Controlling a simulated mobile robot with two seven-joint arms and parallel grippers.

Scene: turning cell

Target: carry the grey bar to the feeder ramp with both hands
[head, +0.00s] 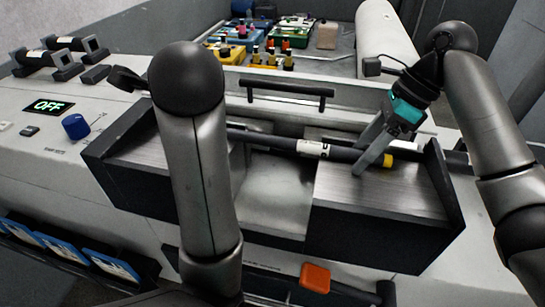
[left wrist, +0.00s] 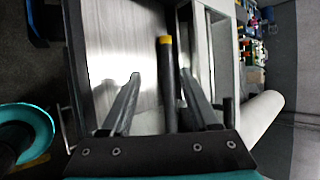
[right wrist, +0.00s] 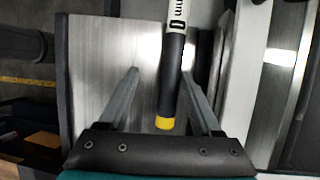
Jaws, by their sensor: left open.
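The dark grey bar (head: 275,142) with a white label and a yellow right end lies across the brushed-metal ramp (head: 350,200). My right gripper (head: 362,156) is over its right end. In the right wrist view the bar (right wrist: 171,80) is between the open fingers (right wrist: 160,71), nearer the right one. In the left wrist view my left gripper (left wrist: 159,74) is open around the bar (left wrist: 168,90) near its other yellow end. My left arm hides that end and the left gripper in the head view.
Dark end plates (head: 440,190) close the ramp's sides. A dark handle (head: 288,90) stands behind it. A blue knob (head: 75,126) and an OFF display (head: 47,106) are at left. An orange button (head: 315,277) is in front.

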